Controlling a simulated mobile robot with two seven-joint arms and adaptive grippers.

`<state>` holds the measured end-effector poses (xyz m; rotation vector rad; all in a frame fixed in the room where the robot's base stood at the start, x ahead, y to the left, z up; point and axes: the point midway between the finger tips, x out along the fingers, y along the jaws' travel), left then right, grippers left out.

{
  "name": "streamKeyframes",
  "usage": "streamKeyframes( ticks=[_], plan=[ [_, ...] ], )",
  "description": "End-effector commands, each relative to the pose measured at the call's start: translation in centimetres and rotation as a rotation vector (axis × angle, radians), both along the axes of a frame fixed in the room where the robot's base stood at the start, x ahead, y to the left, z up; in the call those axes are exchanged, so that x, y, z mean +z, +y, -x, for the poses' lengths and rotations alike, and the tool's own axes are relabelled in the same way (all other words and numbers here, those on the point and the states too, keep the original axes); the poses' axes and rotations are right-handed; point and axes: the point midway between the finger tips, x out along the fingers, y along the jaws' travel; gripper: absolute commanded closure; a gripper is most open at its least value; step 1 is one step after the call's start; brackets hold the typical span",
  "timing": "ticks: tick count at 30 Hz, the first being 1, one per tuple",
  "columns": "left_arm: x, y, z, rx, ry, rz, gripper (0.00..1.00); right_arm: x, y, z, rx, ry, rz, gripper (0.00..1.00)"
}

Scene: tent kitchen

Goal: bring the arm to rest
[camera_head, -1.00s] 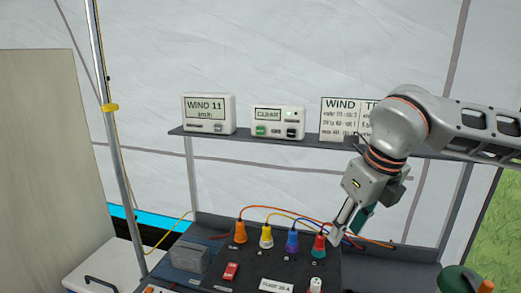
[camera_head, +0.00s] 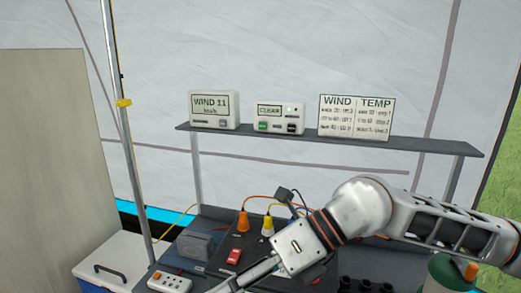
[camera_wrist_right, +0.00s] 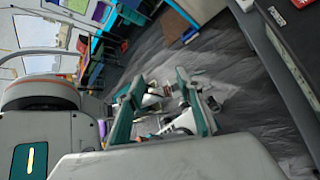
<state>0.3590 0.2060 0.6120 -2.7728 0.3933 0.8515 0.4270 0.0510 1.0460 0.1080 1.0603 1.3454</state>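My right arm comes in from the right in the head view and crosses low over the bench. Its gripper (camera_head: 238,282) points down and left to the bottom edge, over the front of the dark panel. In the right wrist view the gripper (camera_wrist_right: 162,100) shows two teal-padded fingers standing apart. I see nothing held between them; the floor and pale machine parts lie beyond. My left gripper is not in either view.
Orange (camera_head: 243,222) and yellow (camera_head: 267,226) plugs, a red switch (camera_head: 234,256) and a power strip (camera_head: 170,282) are near the arm. A shelf (camera_head: 420,144) holds a wind display (camera_head: 213,109), a CLEAR box (camera_head: 280,118) and a chart (camera_head: 356,117). A pole (camera_head: 133,165) stands left.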

Motion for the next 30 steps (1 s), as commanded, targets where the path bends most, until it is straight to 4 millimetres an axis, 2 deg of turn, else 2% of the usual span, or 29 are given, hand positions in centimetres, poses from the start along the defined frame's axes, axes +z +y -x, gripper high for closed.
streamKeyframes(
  ticks=[1,3,6,8,12,15,17,20,23,26,27,30],
  plan=[
    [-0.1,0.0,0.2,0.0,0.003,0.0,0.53,0.9,1.7,1.5,0.016,0.042,-0.104,0.64],
    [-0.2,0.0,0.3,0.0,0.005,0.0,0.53,3.1,3.6,2.9,0.021,0.091,-0.256,0.64],
    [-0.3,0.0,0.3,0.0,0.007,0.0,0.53,6.6,5.2,3.9,-0.005,0.169,-0.47,0.64],
    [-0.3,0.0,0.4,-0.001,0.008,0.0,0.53,8.7,5.5,3.9,-0.039,0.218,-0.596,0.64],
    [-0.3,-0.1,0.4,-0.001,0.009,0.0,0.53,13.2,4.5,2.1,-0.167,0.338,-0.873,0.64],
    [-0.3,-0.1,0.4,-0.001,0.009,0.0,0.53,15.2,2.4,-0.4,-0.298,0.425,-1.051,0.64],
    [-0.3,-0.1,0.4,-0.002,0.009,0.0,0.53,15.7,0.6,-2.2,-0.393,0.477,-1.149,0.64],
    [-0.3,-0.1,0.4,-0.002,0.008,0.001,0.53,15.4,-3.0,-5.6,-0.576,0.561,-1.291,0.64],
    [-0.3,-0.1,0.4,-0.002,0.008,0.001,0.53,13.3,-7.3,-9.0,-0.787,0.642,-1.402,0.64],
    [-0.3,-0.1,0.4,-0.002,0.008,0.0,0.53,9.6,-12.0,-11.7,-1.021,0.719,-1.48,0.64],
    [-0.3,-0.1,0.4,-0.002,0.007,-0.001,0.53,7.8,-14.0,-12.5,-1.119,0.748,-1.501,0.64],
    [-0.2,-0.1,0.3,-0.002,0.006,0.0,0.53,2.6,-18.5,-13.6,-1.359,0.807,-1.524,0.64]
  ],
)
